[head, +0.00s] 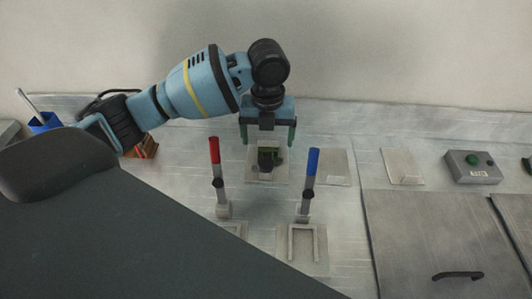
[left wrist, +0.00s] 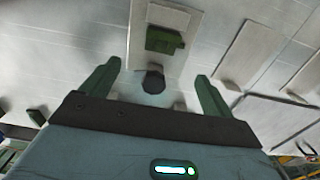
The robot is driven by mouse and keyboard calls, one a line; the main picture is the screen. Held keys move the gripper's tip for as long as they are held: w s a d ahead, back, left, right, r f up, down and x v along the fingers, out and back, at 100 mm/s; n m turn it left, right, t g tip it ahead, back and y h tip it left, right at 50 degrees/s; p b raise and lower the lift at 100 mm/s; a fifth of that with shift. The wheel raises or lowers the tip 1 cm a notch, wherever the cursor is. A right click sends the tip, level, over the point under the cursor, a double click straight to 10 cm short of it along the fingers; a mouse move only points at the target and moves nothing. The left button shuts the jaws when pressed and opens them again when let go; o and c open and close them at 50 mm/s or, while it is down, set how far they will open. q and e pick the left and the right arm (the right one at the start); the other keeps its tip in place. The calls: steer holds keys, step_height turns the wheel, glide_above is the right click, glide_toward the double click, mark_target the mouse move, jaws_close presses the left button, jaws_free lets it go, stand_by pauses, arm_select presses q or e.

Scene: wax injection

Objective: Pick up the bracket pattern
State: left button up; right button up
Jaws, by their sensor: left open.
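The bracket pattern, a small dark green block (head: 277,152), sits on a pale square plate (head: 253,177) on the grey worktop. It also shows in the left wrist view (left wrist: 164,40), ahead of the fingertips. My left gripper (head: 268,146) is open and empty, pointing down with its green fingers to either side of the plate in the head view. In the left wrist view its fingers (left wrist: 157,72) are spread wide, with a dark round peg (left wrist: 153,80) between them, on the near side of the green block. My right gripper is out of view.
A red-handled lever (head: 214,152) and a blue-handled lever (head: 312,162) stand upright in front of the plate. A grey box with a green button (head: 473,166) is at the right. A blue cup (head: 45,122) is at the far left. Flat plates (head: 332,167) lie beside the pattern.

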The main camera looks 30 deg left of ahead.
mark_target(270, 155)
arm_select(q)
steer(key=shift+w+d+f, duration=0.1)
steer(key=shift+w+f, duration=0.05)
steer(key=shift+f, duration=1.8)
steer(key=shift+w+d+f, duration=0.1)
steer(key=shift+w+f, duration=0.05)
steer(key=shift+f, duration=1.8)
steer(key=shift+c, duration=0.2)
steer(key=c, duration=1.1)
steer(key=shift+r, duration=0.1)
step_height(270, 155, up, 10)
steer(key=shift+f, duration=0.1)
